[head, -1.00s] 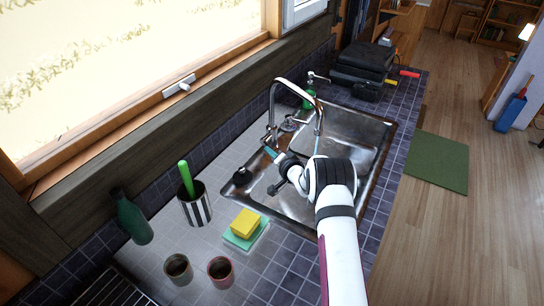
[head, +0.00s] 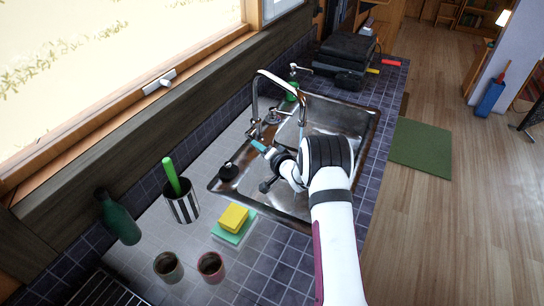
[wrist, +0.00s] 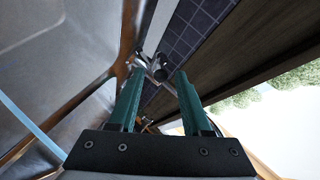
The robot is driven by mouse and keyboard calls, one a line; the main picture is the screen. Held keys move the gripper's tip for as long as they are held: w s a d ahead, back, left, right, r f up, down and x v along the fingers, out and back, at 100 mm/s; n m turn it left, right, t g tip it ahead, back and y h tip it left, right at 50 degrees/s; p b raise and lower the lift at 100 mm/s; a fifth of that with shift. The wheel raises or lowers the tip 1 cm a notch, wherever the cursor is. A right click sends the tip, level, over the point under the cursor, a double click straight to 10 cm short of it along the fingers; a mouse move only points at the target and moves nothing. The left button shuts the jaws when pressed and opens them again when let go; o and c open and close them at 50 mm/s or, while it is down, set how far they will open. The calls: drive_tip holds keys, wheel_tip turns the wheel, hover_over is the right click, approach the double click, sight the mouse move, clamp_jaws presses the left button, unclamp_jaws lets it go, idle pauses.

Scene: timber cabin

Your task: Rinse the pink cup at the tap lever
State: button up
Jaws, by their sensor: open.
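The pink cup (head: 211,267) stands upright on the tiled counter at the front, right of a dull grey-brown cup (head: 168,267). The tall chrome tap (head: 254,105) arches over the sink. A thin pale-blue water stream falls from its spout and also shows in the wrist view (wrist: 28,122). My gripper (head: 257,145) is at the tap's base, far from the cups. In the wrist view my gripper (wrist: 155,80) has its teal fingers apart, with the tap's metal base and lever (wrist: 160,72) just beyond the tips. I cannot tell whether they touch.
The steel sink (head: 360,128) lies under my arm. A yellow sponge (head: 234,217) on a green cloth, a striped holder (head: 182,207) with a green handle and a green bottle (head: 120,220) stand on the counter. A black dish rack (head: 95,290) is front left.

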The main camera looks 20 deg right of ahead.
drive_tip(key=v, duration=1.2)
drive_tip(key=s+a+r+n+g+h, duration=0.1)
drive_tip(key=s+r+g+h, duration=0.3)
drive_tip(key=s, duration=1)
wheel_tip(320, 180, up, 4)
drive_tip(key=a+g, duration=0.1)
drive_tip(key=g, duration=0.2)
drive_tip(key=shift+s+h, duration=0.15)
drive_tip(key=shift+h, duration=0.15)
drive_tip(key=shift+o, duration=1.1)
drive_tip(key=s+a+r+n+g+y, duration=0.1)
drive_tip(key=s+a, duration=0.5)
drive_tip(key=s, duration=0.6)
drive_tip(key=s+a+r+n+g+y, duration=0.1)
drive_tip(key=s+a+g, duration=0.5)
drive_tip(key=s, duration=0.6)
drive_tip(key=shift+s+r+n+y, duration=0.35)
drive_tip(key=shift+n+y, duration=0.25)
drive_tip(key=shift+y, duration=0.3)
drive_tip(key=shift+o, duration=1.2)
drive_tip(key=shift+s+a, duration=0.1)
drive_tip(key=shift+s, duration=0.1)
drive_tip(key=o, duration=0.4)
drive_tip(key=shift+w, duration=0.1)
drive_tip(key=shift+c, duration=0.2)
